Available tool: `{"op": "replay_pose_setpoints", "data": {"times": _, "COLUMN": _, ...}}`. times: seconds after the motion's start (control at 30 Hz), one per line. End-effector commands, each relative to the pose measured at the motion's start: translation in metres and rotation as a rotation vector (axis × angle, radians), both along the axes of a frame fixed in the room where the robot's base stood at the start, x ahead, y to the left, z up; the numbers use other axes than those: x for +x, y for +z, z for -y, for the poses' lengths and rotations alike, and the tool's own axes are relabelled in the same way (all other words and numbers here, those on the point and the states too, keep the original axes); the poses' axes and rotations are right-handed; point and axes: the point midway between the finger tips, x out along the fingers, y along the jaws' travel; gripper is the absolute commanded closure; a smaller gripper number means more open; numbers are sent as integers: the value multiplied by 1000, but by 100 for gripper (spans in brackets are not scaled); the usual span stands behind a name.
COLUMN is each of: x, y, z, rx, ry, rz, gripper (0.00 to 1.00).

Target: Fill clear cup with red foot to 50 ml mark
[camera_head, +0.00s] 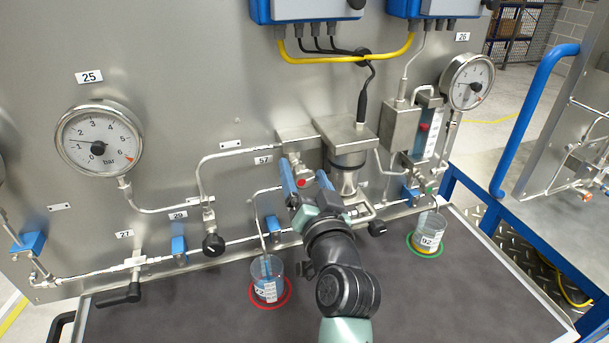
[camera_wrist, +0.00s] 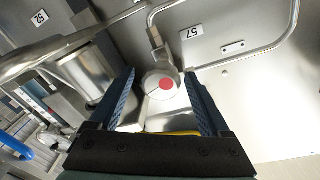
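The clear cup with the red foot (camera_head: 267,290) stands on the dark bench top below a thin spout pipe. It bears a white label and bluish content or tint shows in it; the level against its marks is too small to read. My gripper (camera_head: 307,182) is up at the panel pipework, right of and above that cup. Its two blue fingers are apart. In the wrist view, my gripper (camera_wrist: 160,82) has a round silver knob with a red dot (camera_wrist: 165,84) between its fingers, with gaps showing on both sides.
A second clear cup labelled 92 with a green foot (camera_head: 428,238) stands at the right. Pipes, black knobs (camera_head: 213,245), blue valve handles (camera_head: 179,250) and gauge 25 (camera_head: 99,140) stick out from the panel. The front bench top (camera_head: 440,300) is clear.

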Motion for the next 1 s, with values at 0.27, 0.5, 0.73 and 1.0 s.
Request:
{"op": "replay_pose_setpoints", "data": {"times": 0.27, "x": -1, "y": 0, "z": 0, "rx": 1, "ry": 1, "rz": 2, "gripper": 19}}
{"op": "replay_pose_setpoints", "data": {"times": 0.5, "x": -26, "y": -2, "z": 5, "rx": 1, "ry": -1, "rz": 3, "gripper": 19}}
{"op": "replay_pose_setpoints", "data": {"times": 0.73, "x": -71, "y": -5, "z": 16, "rx": 1, "ry": -2, "rz": 1, "gripper": 19}}
{"op": "replay_pose_setpoints", "data": {"times": 1.0, "x": -113, "y": -5, "z": 25, "rx": 1, "ry": -1, "rz": 0, "gripper": 19}}
